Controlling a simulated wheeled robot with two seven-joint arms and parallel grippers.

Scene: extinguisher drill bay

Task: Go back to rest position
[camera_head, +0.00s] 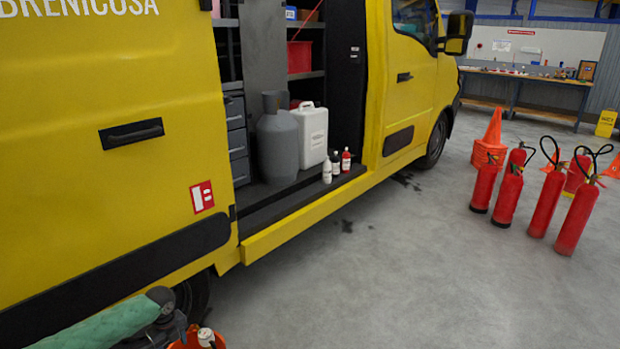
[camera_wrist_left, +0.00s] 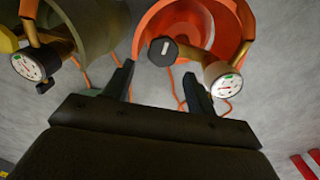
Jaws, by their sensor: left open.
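My left gripper (camera_wrist_left: 158,69) is open in the left wrist view. Its two dark fingers stand well apart with nothing between them but grey floor and thin orange lines behind. An orange round-rimmed thing (camera_wrist_left: 243,30) with a white-faced gauge (camera_wrist_left: 223,79) lies beyond the right finger. A grey-olive round body (camera_wrist_left: 100,25) with another gauge (camera_wrist_left: 27,66) lies beyond the left finger. Neither visibly touches the fingers. In the head view, a gauge-topped orange thing (camera_head: 180,345) is cut off by the bottom edge. My right gripper is not seen.
The yellow van (camera_head: 90,180) fills the left, its side open. A grey gas cylinder (camera_head: 277,145), a white canister (camera_head: 312,138) and small bottles (camera_head: 335,163) stand inside. Several red extinguishers (camera_head: 547,200) and orange cones (camera_head: 490,137) stand right. The middle floor is clear.

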